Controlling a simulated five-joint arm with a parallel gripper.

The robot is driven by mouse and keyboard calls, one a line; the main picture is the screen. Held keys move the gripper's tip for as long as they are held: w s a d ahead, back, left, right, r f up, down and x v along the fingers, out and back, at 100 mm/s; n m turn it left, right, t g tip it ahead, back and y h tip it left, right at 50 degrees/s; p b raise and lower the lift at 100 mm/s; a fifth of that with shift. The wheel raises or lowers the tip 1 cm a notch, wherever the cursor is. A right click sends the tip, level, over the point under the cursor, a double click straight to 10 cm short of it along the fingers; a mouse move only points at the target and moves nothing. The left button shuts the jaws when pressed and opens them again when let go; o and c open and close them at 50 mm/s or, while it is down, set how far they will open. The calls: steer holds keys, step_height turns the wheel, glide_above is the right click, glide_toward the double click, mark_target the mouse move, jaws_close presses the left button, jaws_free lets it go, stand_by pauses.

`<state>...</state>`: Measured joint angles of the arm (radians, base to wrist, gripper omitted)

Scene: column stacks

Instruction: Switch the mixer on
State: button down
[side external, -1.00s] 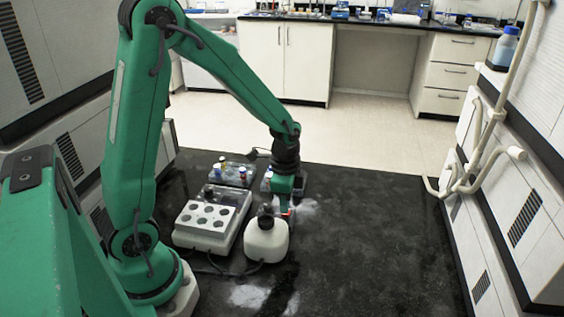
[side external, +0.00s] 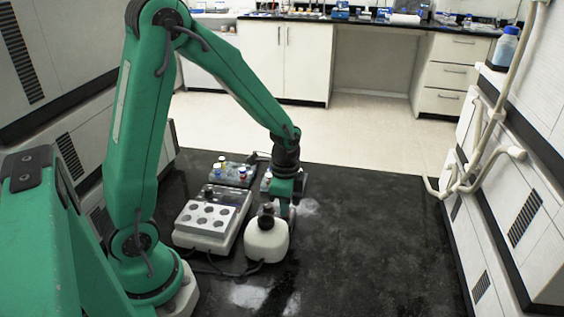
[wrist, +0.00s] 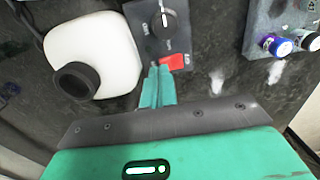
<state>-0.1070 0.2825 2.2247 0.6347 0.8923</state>
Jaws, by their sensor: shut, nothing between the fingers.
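In the wrist view, a grey panel (wrist: 150,40) carries a black knob (wrist: 164,22) and a red switch (wrist: 172,62). My gripper (wrist: 157,72) is shut and empty, its teal fingertips right at the switch's left edge; whether they press it I cannot tell. A white rounded body with a black cap (wrist: 105,50) is left of the panel. In the side view, my gripper (side external: 289,208) is low behind this white body (side external: 266,243), and the switch is hidden. A white unit with several round wells (side external: 207,216) stands to its left. Which unit the panel belongs to is unclear.
A rack with colored-cap vials (side external: 232,174) stands behind the welled unit. Another vial rack (wrist: 285,30) is at the right in the wrist view. A cable runs along the dark bench's front (side external: 225,272). The bench's right side (side external: 375,240) is clear.

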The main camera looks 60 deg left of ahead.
steer(key=shift+f, duration=0.45)
stand_by(0.4)
steer(key=shift+r, duration=2.5)
steer(key=shift+s+d+r, duration=0.1)
steer(key=shift+s+r, duration=0.05)
steer(key=shift+r, duration=0.4)
steer(key=s+d+r+n+t, duration=0.1)
steer(key=s+r+n+t, duration=0.1)
steer(key=s+r+n, duration=0.2)
steer(key=s+d+r+n+t, duration=0.2)
steer(key=s+r+n, duration=0.3)
steer(key=s+r, duration=0.3)
step_height(320, 180, up, 3)
steer(key=shift+d+f+t, duration=0.2)
steer(key=shift+d+t, duration=0.05)
steer(key=shift+t, duration=0.55)
